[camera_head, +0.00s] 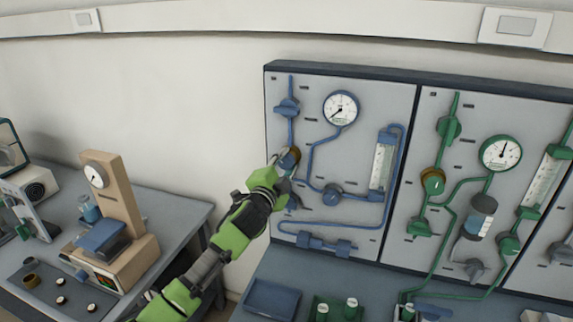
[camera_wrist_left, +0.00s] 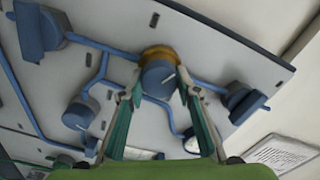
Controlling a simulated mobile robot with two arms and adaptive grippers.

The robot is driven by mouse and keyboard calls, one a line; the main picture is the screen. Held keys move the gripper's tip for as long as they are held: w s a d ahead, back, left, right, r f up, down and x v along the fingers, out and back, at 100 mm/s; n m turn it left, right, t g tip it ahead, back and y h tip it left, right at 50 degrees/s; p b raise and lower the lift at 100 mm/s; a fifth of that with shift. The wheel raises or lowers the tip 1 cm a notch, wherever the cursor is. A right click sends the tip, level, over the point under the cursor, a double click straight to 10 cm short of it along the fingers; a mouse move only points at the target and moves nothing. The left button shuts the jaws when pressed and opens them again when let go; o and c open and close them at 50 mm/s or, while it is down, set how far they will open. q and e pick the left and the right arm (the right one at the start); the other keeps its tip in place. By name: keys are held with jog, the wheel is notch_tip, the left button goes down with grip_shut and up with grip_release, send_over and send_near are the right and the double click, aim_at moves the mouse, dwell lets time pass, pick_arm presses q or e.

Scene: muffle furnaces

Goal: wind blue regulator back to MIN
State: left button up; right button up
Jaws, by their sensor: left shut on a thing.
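The blue regulator (camera_head: 290,157) is a round blue knob with a brass collar, on the blue pipe line at the left of the blue panel. In the left wrist view the regulator (camera_wrist_left: 158,70) faces me, with a white pointer line on its front pointing up and to the right. My left gripper (camera_head: 282,166) reaches it from below left. Its two fingers (camera_wrist_left: 160,90) are closed on either side of the knob, gripping it. No MIN marking is readable. The blue gauge (camera_head: 340,108) has its needle toward the lower left. My right gripper is not in view.
Blue valves sit above (camera_head: 288,107) and to the lower right (camera_head: 333,195) of the regulator. A green panel (camera_head: 470,130) stands to the right. A blue tray (camera_head: 272,298) lies on the bench below. A side table (camera_head: 180,208) with instruments is at the left.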

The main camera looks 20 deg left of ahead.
pick_arm(q)
jog(key=n, duration=0.5)
jog(key=shift+n, duration=0.4)
dwell(0.3)
jog(key=o, duration=1.1)
jog(key=shift+s, duration=0.15)
jog(key=s, duration=1.1)
jog(key=shift+s+a, duration=0.3)
jog(key=shift+s, duration=0.1)
